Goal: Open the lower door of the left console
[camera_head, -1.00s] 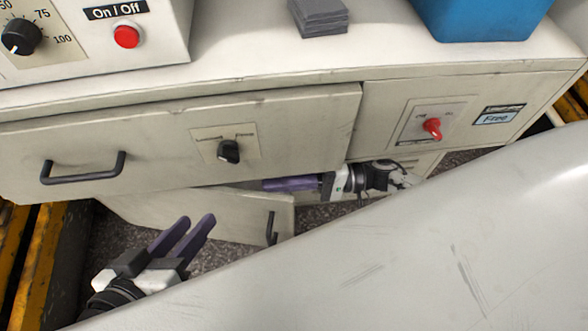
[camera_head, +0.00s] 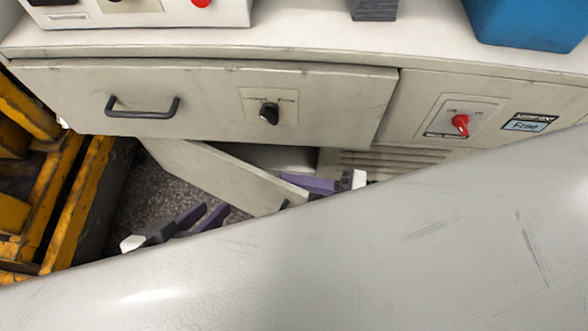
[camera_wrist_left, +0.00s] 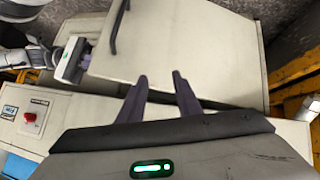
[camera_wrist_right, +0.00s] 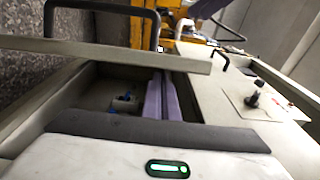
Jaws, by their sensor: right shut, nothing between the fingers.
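The lower door (camera_head: 220,175) of the left console stands partly open, its free edge swung out from the cabinet. Its dark handle (camera_wrist_left: 118,25) shows in the left wrist view. My right gripper (camera_head: 286,181) is shut and empty, its purple fingers at the opening behind the door's free edge. In the right wrist view the closed fingers (camera_wrist_right: 161,88) reach over the compartment, next to the door's edge (camera_wrist_right: 110,50). Contact with the door cannot be told. My left gripper (camera_head: 214,210) is open and empty, in front of the door's outer side; its fingers are apart in the left wrist view (camera_wrist_left: 160,82).
Above the door is a closed drawer front (camera_head: 200,90) with a handle and black knob (camera_head: 269,113). A red switch (camera_head: 460,122) is to the right. Yellow framework (camera_head: 60,205) stands at the left. A large pale surface (camera_head: 400,250) hides the lower foreground.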

